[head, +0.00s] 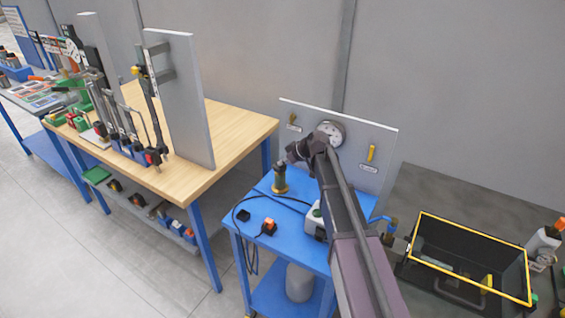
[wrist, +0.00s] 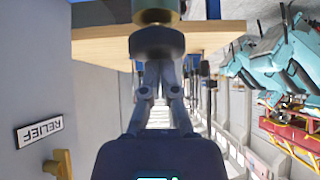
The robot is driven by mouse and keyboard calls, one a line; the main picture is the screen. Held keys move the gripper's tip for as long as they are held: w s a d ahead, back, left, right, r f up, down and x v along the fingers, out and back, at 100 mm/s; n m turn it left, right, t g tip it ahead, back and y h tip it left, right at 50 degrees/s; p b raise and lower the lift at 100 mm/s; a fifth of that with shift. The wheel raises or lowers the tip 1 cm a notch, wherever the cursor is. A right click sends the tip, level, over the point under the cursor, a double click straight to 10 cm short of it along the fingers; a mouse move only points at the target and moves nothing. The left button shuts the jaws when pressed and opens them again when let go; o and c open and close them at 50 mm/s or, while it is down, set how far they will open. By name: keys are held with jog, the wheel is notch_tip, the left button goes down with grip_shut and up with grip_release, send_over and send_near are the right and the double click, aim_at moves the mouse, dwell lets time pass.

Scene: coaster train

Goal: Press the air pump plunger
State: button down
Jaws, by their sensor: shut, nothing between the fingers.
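The air pump plunger (head: 279,181) appears to be the upright brass-coloured post with a dark top on the blue table in the head view. In the wrist view, which looks upside down, its round black knob (wrist: 157,42) shows with a brass part beyond it. My gripper (wrist: 160,68) is shut and empty, with its fingertips in line with the knob and very close to it. I cannot tell whether they touch. In the head view my gripper (head: 292,154) is just above and right of the post, partly hidden by my wrist.
A grey panel (head: 385,139) with a round gauge (head: 331,132) and yellow levers stands behind the blue table (head: 254,209). A cable and an orange-black plug (head: 269,227) lie on the table. A wooden workbench (head: 236,128) stands left; a yellow-rimmed black crate (head: 470,229) is right.

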aim_at(283, 166)
jog(key=shift+r+p, duration=2)
jog(key=shift+s+d+r+p, duration=0.1)
jog(key=shift+s+r+p, duration=0.05)
jog(key=shift+r+p, duration=0.2)
jog(key=p+v, duration=0.6)
jog(key=v, duration=0.3)
jog(key=shift+d, duration=0.2)
notch_tip(283, 166, up, 6)
jog(key=p, duration=0.5)
jog(key=shift+f+p, duration=0.2)
jog(key=shift+p, duration=0.2)
jog(key=shift+a+f, duration=0.1)
jog(key=shift+f, duration=0.1)
